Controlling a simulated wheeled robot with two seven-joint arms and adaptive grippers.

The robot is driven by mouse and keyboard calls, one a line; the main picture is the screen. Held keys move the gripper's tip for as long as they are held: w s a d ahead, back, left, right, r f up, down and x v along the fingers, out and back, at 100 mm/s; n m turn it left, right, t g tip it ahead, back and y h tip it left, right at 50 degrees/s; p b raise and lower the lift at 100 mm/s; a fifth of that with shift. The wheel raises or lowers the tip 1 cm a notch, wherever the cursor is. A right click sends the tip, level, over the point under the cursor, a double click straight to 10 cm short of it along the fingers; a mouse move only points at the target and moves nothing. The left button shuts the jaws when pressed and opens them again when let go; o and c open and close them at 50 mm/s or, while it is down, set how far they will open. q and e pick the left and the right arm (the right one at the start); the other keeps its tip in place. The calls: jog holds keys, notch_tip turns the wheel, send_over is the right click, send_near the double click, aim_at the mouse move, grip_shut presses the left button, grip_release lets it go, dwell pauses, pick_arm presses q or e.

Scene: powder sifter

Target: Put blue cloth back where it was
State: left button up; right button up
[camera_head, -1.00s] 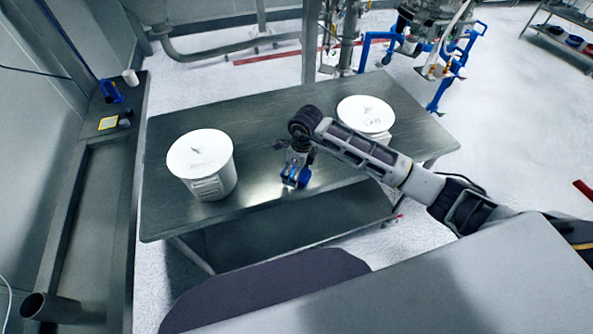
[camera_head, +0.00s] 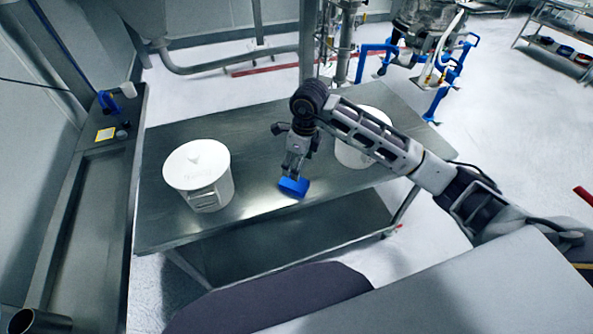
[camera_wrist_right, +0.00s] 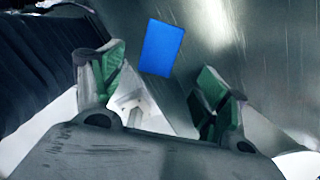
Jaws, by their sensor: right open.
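The blue cloth (camera_head: 293,188) is a small folded blue block at the front edge of the steel table (camera_head: 245,145). My right gripper (camera_head: 292,172) is just above and behind it in the head view, fingers pointing down. In the right wrist view, the cloth (camera_wrist_right: 162,48) lies beyond the open green-padded fingertips of the gripper (camera_wrist_right: 163,85), with nothing between them. The cloth looks apart from both fingers. My left gripper is not in view.
A white lidded bucket (camera_head: 199,177) stands on the left of the table. Another white bucket (camera_head: 352,152) stands on the right, partly hidden by my right arm. A side ledge (camera_head: 95,200) at the left holds a blue item (camera_head: 107,102) and a yellow label (camera_head: 105,134).

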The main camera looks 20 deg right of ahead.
jog(key=shift+s+d+r, duration=0.1)
jog(key=shift+r, duration=0.95)
jog(key=shift+d, duration=0.1)
